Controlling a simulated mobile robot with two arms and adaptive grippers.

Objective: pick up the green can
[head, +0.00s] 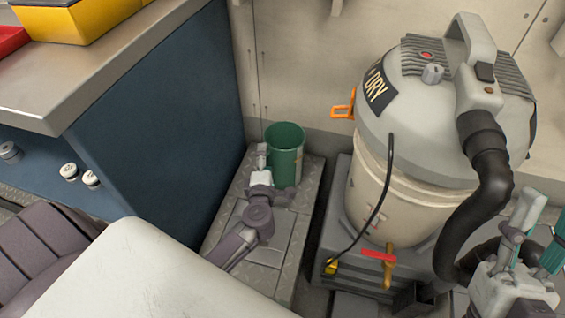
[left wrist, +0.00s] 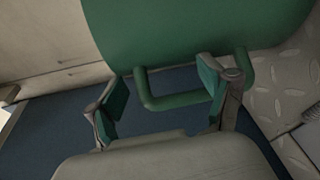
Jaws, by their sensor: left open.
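The green can (head: 287,157) stands upright with its open top up on a metal ledge (head: 302,222), between the blue cabinet side and the vacuum. In the left wrist view the can (left wrist: 190,30) fills the upper part, and its green handle (left wrist: 180,101) faces my gripper. My left gripper (head: 272,177) is open right beside the can. In the left wrist view its two fingers (left wrist: 165,92) are apart, with the handle between or just beyond them; contact cannot be told. My right gripper (head: 540,236) is at the lower right, its green pads apart, away from the can.
A large wet/dry vacuum (head: 405,160) with a black hose (head: 487,160) stands right of the can. A blue cabinet side (head: 165,130) rises close on the left under a counter (head: 95,75) bearing a yellow box (head: 75,18). The pale wall is close behind.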

